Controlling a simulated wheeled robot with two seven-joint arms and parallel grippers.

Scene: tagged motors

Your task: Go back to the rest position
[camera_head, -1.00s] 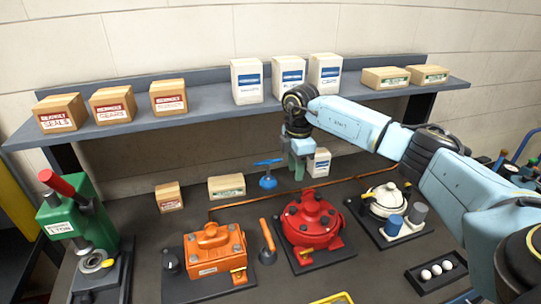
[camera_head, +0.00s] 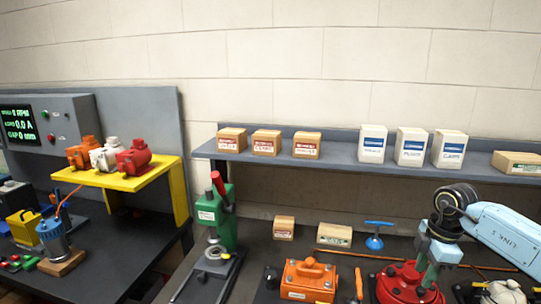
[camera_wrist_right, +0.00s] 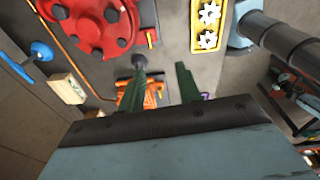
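My right gripper (camera_head: 432,285) hangs fingers down in front of the red motor (camera_head: 394,283) in the head view. In the right wrist view its two green fingers (camera_wrist_right: 160,72) stand apart with nothing between them. The red motor (camera_wrist_right: 90,22) shows there at the upper left, clear of the fingers. The orange motor (camera_head: 308,278) sits on the bench to the left of the red one. The white motor (camera_head: 500,292) is cut off at the lower right. My left gripper is in neither view.
A grey shelf (camera_head: 340,168) with several boxes runs above the bench. A green press (camera_head: 215,220) stands at the bench's left. A blue-handled tool (camera_head: 375,238) is behind the motors. Further left, a yellow stand (camera_head: 150,181) carries three small motors.

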